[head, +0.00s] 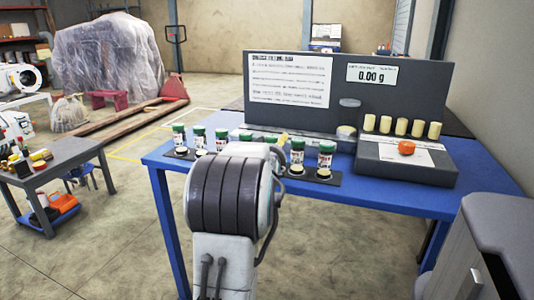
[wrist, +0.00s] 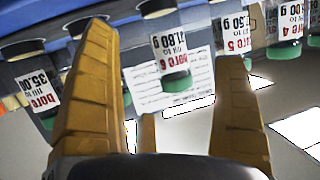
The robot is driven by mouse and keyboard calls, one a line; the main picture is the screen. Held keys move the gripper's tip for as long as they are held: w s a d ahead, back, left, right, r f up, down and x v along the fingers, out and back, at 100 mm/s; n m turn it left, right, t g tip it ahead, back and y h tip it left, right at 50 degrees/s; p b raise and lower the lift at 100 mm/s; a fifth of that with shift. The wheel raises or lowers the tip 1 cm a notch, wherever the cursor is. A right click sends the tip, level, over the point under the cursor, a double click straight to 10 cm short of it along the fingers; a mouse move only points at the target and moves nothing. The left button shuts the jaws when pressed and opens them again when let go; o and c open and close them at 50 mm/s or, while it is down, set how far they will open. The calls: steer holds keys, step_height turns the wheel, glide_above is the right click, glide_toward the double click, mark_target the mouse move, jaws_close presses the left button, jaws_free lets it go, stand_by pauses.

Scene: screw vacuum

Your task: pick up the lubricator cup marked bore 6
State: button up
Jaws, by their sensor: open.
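In the wrist view the cups look upside down. The lubricator cup marked bore 6 (wrist: 173,58) has a white label with red print and a green cap. It shows between the two yellow fingers of my gripper (wrist: 165,42), with a gap on each side. The gripper is open and empty; how deep the cup sits between the fingers I cannot tell. In the head view my gripper is mostly hidden behind my arm; a bit of yellow finger (head: 283,137) shows. The labels are too small there to pick out bore 6.
The bore 5 cup (wrist: 236,40) is partly behind the right finger; the bore 4 cup (wrist: 290,22) is farther right. A cup marked 35.00 (wrist: 38,85) is at left. Several cups line the blue table (head: 455,208). A grey scale unit (head: 405,160) with yellow cylinders stands at right.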

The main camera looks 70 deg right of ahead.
steer(key=shift+r+b+x, duration=0.15)
steer(key=shift+b+x, duration=1.05)
steer(key=shift+x, duration=0.35)
steer(key=shift+r+b+x, duration=0.2)
steer(key=shift+b+x, duration=0.95)
steer(key=shift+x, duration=0.4)
steer(key=shift+w+d, duration=0.1)
steer(key=shift+c, duration=0.3)
steer(key=c, duration=1.3)
steer(key=shift+r, duration=0.15)
